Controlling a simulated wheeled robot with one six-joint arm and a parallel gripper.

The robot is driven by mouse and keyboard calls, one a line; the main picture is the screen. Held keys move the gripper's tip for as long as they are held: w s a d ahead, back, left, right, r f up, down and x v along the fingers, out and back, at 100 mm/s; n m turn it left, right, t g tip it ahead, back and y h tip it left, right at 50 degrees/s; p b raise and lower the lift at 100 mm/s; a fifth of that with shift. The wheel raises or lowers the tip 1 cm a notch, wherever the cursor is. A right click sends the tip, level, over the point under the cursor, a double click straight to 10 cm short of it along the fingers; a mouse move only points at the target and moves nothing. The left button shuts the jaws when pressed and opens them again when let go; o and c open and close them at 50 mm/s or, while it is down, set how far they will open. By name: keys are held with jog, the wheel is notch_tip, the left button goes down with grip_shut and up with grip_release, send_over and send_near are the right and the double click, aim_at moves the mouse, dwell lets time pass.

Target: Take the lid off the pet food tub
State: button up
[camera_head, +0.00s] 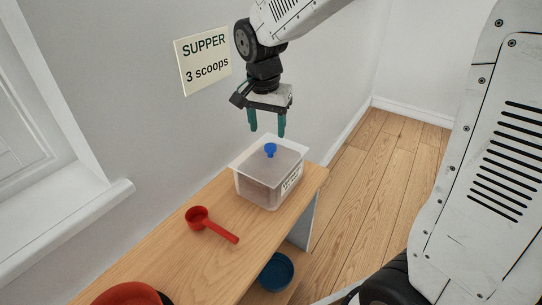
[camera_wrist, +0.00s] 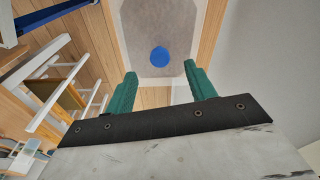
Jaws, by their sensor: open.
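The pet food tub (camera_head: 258,192) is a clear box with brown contents and a label on its side, standing on a wooden shelf top. Its translucent lid (camera_head: 285,160) is on it, with a blue knob (camera_head: 270,149) in the middle. My gripper (camera_head: 267,133) is open and empty, pointing down above the lid, apart from the knob. In the wrist view, the blue knob (camera_wrist: 159,56) shows beyond and between the green fingertips (camera_wrist: 158,76), with the lid (camera_wrist: 140,25) around it.
A red scoop (camera_head: 209,222) lies on the wooden top (camera_head: 165,258) left of the tub. A red bowl (camera_head: 125,294) is at the near end. A blue bowl (camera_head: 276,271) sits on a lower shelf. A wall with a "SUPPER 3 scoops" sign (camera_head: 204,60) runs close behind.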

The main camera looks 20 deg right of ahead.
aim_at(270, 145)
jog(key=shift+w+f, duration=0.2)
jog(key=shift+f, duration=0.25)
jog(key=f, duration=0.2)
jog(key=d+f, duration=0.1)
jog(key=f, duration=0.4)
jog(key=shift+w+d, duration=0.15)
jog(key=shift+w, duration=0.25)
jog(key=c, duration=1)
